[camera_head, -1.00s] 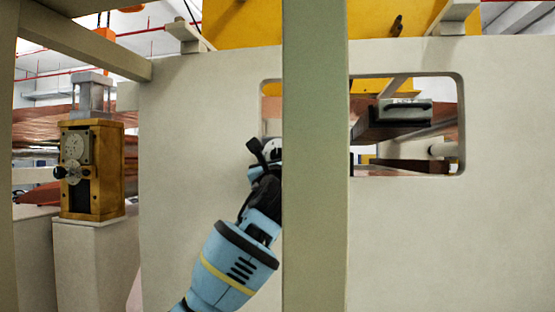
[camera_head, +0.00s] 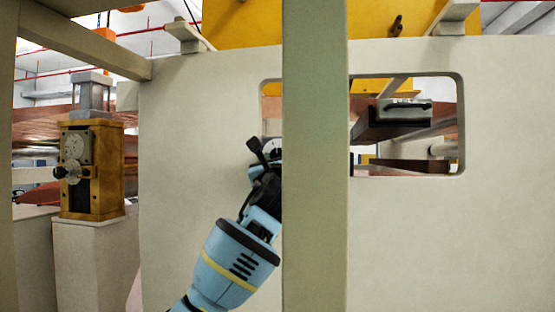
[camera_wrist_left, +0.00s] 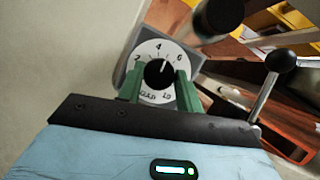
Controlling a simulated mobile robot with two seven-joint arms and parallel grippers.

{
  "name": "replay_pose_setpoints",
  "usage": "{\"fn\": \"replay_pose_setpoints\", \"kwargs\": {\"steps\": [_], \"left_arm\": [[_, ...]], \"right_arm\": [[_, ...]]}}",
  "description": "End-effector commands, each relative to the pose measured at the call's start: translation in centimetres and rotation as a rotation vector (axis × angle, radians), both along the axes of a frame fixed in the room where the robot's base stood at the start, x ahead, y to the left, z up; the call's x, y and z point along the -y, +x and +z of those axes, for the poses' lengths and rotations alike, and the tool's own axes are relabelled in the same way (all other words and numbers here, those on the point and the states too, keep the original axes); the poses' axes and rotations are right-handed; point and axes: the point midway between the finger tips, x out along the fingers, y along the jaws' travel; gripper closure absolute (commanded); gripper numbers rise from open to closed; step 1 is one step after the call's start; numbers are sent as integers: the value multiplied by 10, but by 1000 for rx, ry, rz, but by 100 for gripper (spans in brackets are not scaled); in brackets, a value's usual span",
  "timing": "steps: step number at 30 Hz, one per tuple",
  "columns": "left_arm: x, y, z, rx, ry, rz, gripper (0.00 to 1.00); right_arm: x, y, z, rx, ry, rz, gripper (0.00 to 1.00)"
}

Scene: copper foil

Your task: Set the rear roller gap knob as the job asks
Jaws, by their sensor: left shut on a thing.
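The rear roller gap knob (camera_wrist_left: 158,74) is a round black knob in the middle of a white dial (camera_wrist_left: 149,51). The knob's pale mark points up, between 4 and 6. My left gripper (camera_wrist_left: 159,82) is shut on the knob, one green finger at each side. In the head view, a small part of the white dial (camera_head: 272,148) shows behind my dark left wrist; the grey-green post hides the rest. My right gripper is not in view.
A grey-green upright post (camera_head: 315,200) stands in front of the pale panel (camera_head: 200,200). A black ball-ended lever (camera_wrist_left: 281,61) stands right of the dial, and a dark cylinder (camera_wrist_left: 218,16) is above right. A yellow gearbox (camera_head: 105,180) with a hand crank stands left.

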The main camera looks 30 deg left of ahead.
Motion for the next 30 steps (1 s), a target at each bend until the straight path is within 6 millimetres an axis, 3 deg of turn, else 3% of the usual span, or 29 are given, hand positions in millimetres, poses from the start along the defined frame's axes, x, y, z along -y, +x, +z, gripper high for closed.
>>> {"fn": "replay_pose_setpoints", "kwargs": {"steps": [11,30], "left_arm": [[2,1,1,48,-191,0,88],[5,1,5,198,-776,0,88]], "right_arm": [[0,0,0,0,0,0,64],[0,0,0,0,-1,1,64]]}}
